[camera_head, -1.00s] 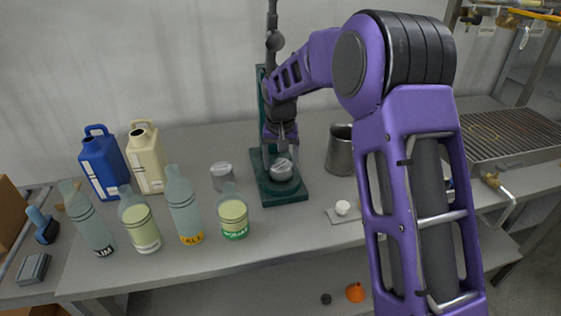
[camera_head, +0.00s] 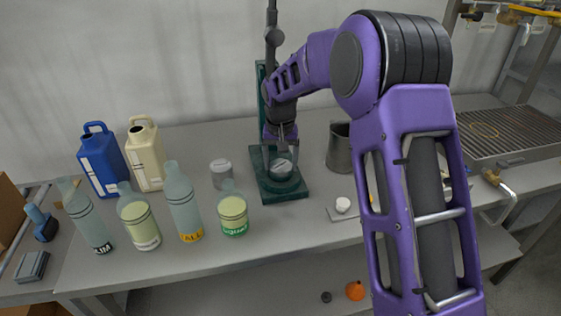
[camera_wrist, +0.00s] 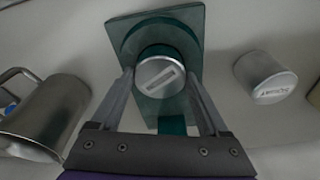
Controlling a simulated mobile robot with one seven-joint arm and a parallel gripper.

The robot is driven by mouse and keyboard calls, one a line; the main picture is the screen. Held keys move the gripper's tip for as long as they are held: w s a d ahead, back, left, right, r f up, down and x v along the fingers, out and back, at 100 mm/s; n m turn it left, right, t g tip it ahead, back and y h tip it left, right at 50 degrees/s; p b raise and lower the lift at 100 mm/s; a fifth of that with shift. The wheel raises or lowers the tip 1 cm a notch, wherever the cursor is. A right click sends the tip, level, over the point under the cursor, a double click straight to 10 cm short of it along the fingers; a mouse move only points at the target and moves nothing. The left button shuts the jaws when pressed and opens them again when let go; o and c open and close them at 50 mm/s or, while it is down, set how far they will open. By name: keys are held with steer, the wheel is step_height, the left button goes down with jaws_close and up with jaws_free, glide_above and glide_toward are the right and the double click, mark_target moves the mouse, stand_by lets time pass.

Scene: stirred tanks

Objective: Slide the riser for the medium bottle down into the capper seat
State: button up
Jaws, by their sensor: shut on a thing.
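The riser is a short grey metal cylinder with a label on its flat top (camera_wrist: 161,76). It also shows in the head view (camera_head: 281,167). My gripper (camera_head: 281,152) is shut on it from above, with one finger on each side in the wrist view (camera_wrist: 163,85). The green capper (camera_head: 284,192) stands on the table, its base plate under the riser and its column behind. The riser is over the round capper seat (camera_wrist: 128,50) and looks upright. Whether its bottom rests fully in the seat is hidden.
A second grey cylinder (camera_head: 221,174) stands left of the capper, and a metal jug (camera_head: 340,148) stands to its right. Several bottles (camera_head: 184,205) and two jugs, blue (camera_head: 102,165) and cream (camera_head: 146,160), fill the left. A small plate with a white knob (camera_head: 343,205) lies front right.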

mark_target(280, 172)
steer(key=shift+f+b, duration=0.35)
steer(key=shift+f, duration=0.3)
steer(key=o, duration=1.5)
steer(key=shift+o, duration=0.2)
step_height(280, 172, up, 17)
steer(key=s+p, duration=0.1)
steer(key=s, duration=0.1)
steer(key=shift+s+p, duration=0.3)
steer(key=shift+p, duration=0.1)
steer(key=shift+r, duration=0.1)
